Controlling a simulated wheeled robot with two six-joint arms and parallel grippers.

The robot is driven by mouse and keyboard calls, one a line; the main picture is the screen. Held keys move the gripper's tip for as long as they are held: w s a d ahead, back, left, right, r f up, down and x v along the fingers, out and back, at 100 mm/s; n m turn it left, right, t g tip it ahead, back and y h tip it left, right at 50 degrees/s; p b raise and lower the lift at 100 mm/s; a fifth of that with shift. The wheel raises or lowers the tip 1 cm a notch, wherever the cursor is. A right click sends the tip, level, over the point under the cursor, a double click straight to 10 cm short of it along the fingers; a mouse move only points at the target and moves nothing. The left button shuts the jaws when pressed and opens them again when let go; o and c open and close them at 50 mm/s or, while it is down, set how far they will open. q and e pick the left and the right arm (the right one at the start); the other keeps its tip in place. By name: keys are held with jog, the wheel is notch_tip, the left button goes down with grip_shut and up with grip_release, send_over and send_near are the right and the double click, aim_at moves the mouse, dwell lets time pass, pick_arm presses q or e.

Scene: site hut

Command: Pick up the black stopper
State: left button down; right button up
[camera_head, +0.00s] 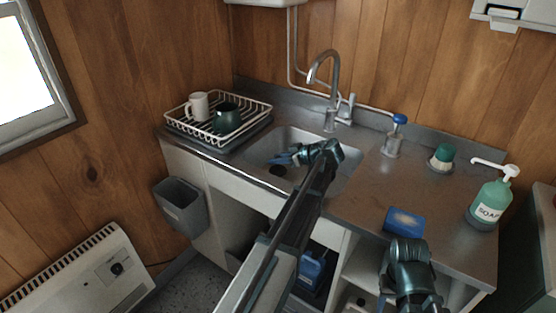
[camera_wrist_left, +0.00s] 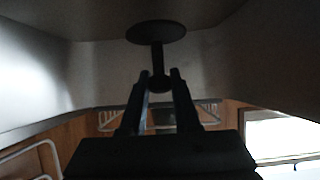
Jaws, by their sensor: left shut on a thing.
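The black stopper (camera_wrist_left: 156,32) shows in the left wrist view as a dark disc with a short stem and a small knob. My left gripper (camera_wrist_left: 160,82) is shut on the knob end of the stopper, one finger on each side. In the head view, my left gripper (camera_head: 279,160) is down inside the steel sink (camera_head: 258,146), at its left part. A dark round patch (camera_head: 277,171) shows just below the fingertips; I cannot tell whether it is the stopper or the drain. My right gripper (camera_head: 408,249) is low at the right, its fingers not clear.
A dish rack (camera_head: 178,125) with a white mug (camera_head: 198,106) and a dark green mug (camera_head: 227,121) stands left of the sink. The tap (camera_head: 331,100) rises behind it. A blue sponge (camera_head: 405,219) and a soap bottle (camera_head: 488,205) are on the right counter.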

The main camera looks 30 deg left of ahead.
pick_arm(q)
notch_tip(320, 180, up, 7)
jog(key=p, duration=0.5)
jog(key=shift+f+p, duration=0.15)
jog(key=shift+p, duration=0.15)
